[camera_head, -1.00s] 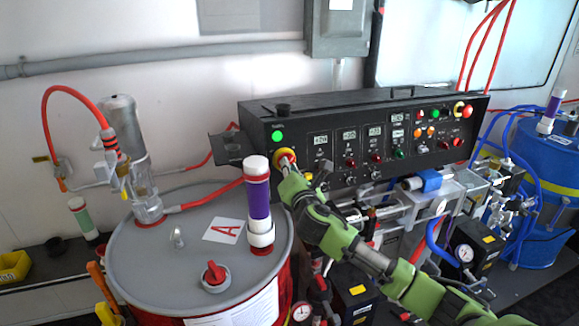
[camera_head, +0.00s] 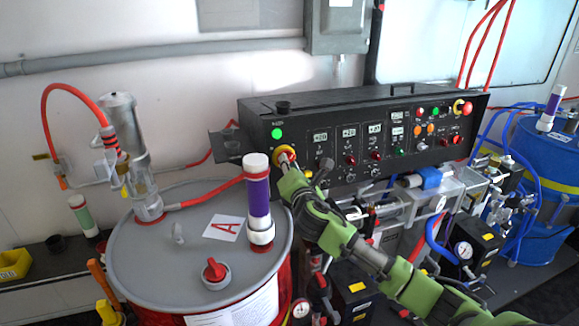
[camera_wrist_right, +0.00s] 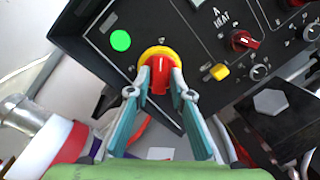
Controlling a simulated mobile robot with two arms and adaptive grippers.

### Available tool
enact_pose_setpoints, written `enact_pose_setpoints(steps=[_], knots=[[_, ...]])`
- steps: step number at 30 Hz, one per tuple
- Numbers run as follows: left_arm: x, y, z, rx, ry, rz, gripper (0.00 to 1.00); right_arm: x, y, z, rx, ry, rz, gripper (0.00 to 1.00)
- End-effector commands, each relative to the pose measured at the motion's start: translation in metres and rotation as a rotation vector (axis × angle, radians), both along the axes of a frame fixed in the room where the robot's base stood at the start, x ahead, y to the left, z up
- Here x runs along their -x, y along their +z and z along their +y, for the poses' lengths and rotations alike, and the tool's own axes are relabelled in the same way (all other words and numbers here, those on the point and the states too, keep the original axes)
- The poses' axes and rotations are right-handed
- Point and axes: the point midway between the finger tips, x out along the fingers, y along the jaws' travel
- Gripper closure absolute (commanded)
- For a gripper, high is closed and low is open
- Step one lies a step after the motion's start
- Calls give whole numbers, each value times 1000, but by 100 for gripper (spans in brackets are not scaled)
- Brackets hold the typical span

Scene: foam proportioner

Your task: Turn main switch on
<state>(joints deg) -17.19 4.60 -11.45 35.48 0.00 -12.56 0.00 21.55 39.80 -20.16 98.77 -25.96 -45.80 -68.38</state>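The main switch is a red handle on a yellow ring (camera_wrist_right: 160,56) at the left end of the black control panel (camera_head: 345,150). In the head view the main switch (camera_head: 284,154) is partly covered by my right gripper (camera_head: 284,163). In the right wrist view my right gripper (camera_wrist_right: 160,82) has one finger on each side of the red handle, and the fingertips appear to close on it. The green light (camera_head: 277,134) next to the switch is bright. My left gripper is not in view.
A grey-lidded drum (camera_head: 190,260) with a purple-banded cylinder (camera_head: 258,200) stands left of my right arm. Valves, gauges and a clear-sided unit (camera_head: 450,190) crowd the space below the panel. A blue drum (camera_head: 550,165) stands at the far right.

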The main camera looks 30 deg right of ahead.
Motion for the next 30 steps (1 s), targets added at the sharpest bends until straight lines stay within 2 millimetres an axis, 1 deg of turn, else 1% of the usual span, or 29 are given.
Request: enact_pose_setpoints(steps=[4,8,15,21,25,30], knots=[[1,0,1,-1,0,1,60,6,0,2,1,1,1,80],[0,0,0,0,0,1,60,21,0,8,2,2,1,80],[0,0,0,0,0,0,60,64,2,25,1,3,2,80],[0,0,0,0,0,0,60,95,4,37,0,1,2,80],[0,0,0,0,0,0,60,107,5,41,-1,0,1,80],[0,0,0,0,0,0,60,112,6,43,-1,0,0,80]])
